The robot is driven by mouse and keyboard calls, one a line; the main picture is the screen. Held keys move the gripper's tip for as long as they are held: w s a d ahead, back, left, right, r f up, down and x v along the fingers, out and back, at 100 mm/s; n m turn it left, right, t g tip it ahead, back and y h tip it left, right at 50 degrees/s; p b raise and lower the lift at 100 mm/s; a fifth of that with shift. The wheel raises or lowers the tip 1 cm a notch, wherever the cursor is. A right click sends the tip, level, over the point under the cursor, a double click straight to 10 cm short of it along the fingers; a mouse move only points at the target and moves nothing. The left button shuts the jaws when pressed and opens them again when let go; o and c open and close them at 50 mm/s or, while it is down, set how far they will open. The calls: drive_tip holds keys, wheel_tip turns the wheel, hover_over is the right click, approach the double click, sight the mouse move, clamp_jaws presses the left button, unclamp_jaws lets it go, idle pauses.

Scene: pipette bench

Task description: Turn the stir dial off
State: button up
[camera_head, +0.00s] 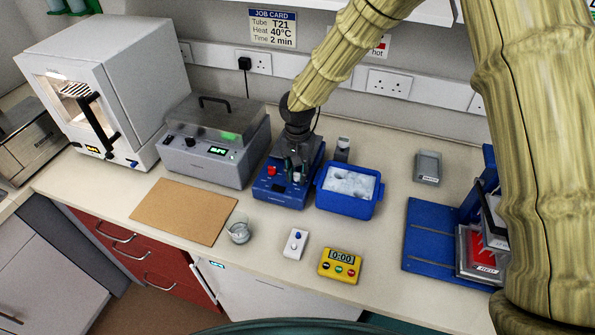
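A blue bench device (284,195) stands at the middle of the bench, with a red knob (271,170) on its front left and a pale knob (297,177) on its front right. Their labels are too small to read, so I cannot tell which is the stir dial. My gripper (291,168) points down over the front of the device, close to the pale knob. The fingers are dark and small here. I cannot tell whether they touch the knob or are open or shut. My gripper and wrist hide the device's back part.
A blue ice tub (347,205) stands close on the right. A grey lidded bath (205,163) stands on the left. In front are a glass beaker (239,233), a white switch box (295,244) and a yellow timer (340,265). A brown board (183,211) lies front left.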

drive_tip(key=shift+f, duration=0.1)
clamp_jaws()
drive_tip(key=shift+n, duration=0.3)
drive_tip(key=n, duration=0.3)
drive_tip(key=shift+n+b, duration=0.3)
drive_tip(key=n, duration=0.4)
drive_tip(key=shift+n, duration=0.3)
drive_tip(key=n, duration=0.4)
drive_tip(key=shift+n, duration=0.3)
drive_tip(key=shift+f+n, duration=0.1)
drive_tip(key=shift+n, duration=2.1)
